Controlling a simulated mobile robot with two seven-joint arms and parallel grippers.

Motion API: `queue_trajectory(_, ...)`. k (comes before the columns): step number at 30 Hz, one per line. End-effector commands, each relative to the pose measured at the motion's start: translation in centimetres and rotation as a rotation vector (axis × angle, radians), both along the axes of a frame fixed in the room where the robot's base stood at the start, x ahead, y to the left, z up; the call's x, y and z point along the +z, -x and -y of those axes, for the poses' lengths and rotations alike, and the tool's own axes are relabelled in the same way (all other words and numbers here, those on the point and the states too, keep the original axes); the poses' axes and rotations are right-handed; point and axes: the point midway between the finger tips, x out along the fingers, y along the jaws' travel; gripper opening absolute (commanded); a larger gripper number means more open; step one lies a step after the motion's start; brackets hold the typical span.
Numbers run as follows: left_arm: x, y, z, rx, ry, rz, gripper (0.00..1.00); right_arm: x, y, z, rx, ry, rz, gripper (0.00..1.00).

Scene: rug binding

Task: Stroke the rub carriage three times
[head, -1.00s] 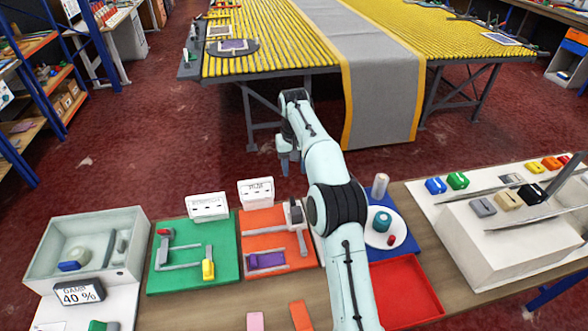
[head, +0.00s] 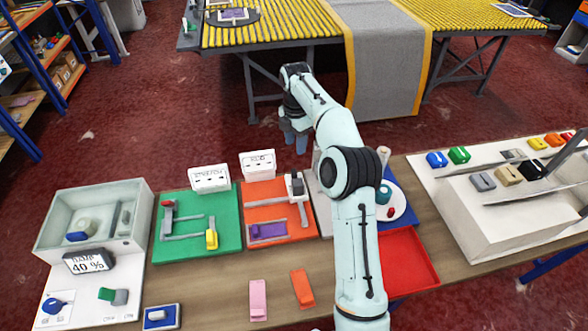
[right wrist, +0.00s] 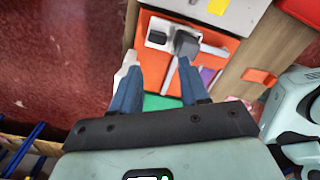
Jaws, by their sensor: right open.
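The orange rub station board (head: 256,208) lies on the bench; a grey-white unit with a dark top, which looks like the rub carriage (head: 296,187), stands at its back right by a pale rail. A purple strip (head: 268,231) lies at the board's front. My right gripper (head: 295,138) is open and empty, beyond the bench's back edge and above the floor. In the right wrist view its blue fingers (right wrist: 155,85) are spread, with the orange board (right wrist: 158,62) and the carriage (right wrist: 186,44) beyond them. My left gripper is not in view.
A green board (head: 228,238) with rails lies left of the orange one. Two upright cards (head: 258,163) stand behind the boards. A red tray (head: 408,262) is to the right. Pink (head: 258,300) and orange (head: 302,288) pieces lie in front. A grey-white tub (head: 52,230) is far left.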

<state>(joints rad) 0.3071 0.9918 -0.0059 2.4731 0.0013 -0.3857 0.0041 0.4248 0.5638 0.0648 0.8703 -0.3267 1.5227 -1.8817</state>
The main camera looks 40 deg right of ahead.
Motion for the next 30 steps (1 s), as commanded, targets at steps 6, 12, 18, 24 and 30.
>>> queue_trajectory(6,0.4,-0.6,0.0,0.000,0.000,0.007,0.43,0.3,-0.2,-0.1,0.637,-0.003,0.013,0.45)
queue_trajectory(12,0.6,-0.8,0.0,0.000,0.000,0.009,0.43,0.4,-0.3,-0.3,1.010,0.000,0.019,0.45)
queue_trajectory(18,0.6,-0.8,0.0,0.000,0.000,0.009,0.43,-0.1,-0.3,-0.3,1.114,0.000,0.017,0.45)
queue_trajectory(24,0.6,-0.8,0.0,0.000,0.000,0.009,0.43,-3.3,-0.3,-0.3,1.111,-0.003,0.015,0.45)
queue_trajectory(30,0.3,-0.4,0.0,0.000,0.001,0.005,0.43,-7.7,-0.2,-0.3,1.111,-0.003,0.015,0.45)
